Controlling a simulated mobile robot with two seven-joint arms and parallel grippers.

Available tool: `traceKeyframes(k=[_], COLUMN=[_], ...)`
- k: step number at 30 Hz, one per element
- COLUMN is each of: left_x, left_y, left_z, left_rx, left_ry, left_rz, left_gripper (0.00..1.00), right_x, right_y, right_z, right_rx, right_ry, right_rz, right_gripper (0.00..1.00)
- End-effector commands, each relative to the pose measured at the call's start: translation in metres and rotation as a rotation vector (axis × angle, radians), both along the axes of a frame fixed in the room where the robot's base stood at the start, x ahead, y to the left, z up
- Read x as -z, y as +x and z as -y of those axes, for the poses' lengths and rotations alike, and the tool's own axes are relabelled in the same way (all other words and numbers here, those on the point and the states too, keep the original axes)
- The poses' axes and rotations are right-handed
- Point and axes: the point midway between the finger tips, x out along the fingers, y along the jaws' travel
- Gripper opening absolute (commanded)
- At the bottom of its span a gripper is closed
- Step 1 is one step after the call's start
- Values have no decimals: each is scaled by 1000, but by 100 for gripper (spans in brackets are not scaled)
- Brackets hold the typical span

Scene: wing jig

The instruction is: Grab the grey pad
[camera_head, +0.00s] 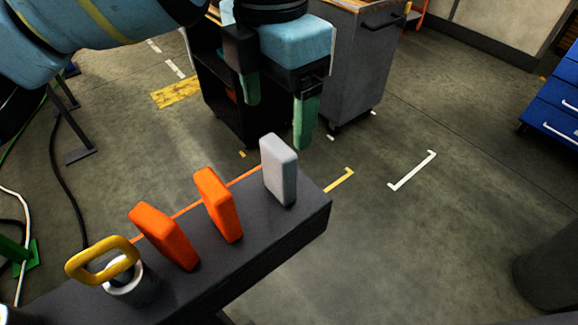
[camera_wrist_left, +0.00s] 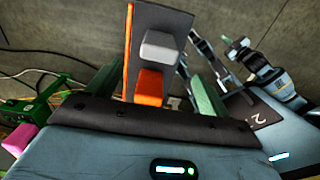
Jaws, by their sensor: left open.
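The grey pad (camera_head: 280,170) stands upright near the far right end of a dark beam (camera_head: 290,232) in the head view. In the left wrist view the grey pad (camera_wrist_left: 160,46) lies between the lines of the two fingers, beyond the fingertips. My left gripper (camera_head: 278,110) is open and empty, with green fingertips apart, above and behind the pad in the head view. It does not touch the pad. In the left wrist view its fingers (camera_wrist_left: 157,80) stand on both sides of the grey pad and an orange pad.
Two orange pads (camera_head: 219,205) (camera_head: 164,236) stand on the beam left of the grey pad. A yellow ring handle (camera_head: 102,259) on a white cup-like base is further left. A grey cabinet (camera_head: 365,65) and blue drawers (camera_head: 556,108) stand behind.

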Motion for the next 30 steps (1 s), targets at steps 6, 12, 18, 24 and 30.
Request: traceKeyframes(k=[6,12,18,24,30], left_x=[5,24,28,46,73], left_y=[0,0,0,2,3], left_z=[0,0,0,1,1], left_rx=[-3,-1,0,0,0], left_ry=[1,0,0,1,1], left_rz=[-1,-1,0,-2,-1], left_gripper=[80,80,80,80,80], right_x=[0,0,-1,-4,-5], right_y=[0,1,3,6,7], right_z=[0,0,0,0,0], right_rx=[0,0,1,1,1], right_ry=[0,0,1,1,1], right_rz=[1,2,7,12,15], right_gripper=[0,0,0,0,0])
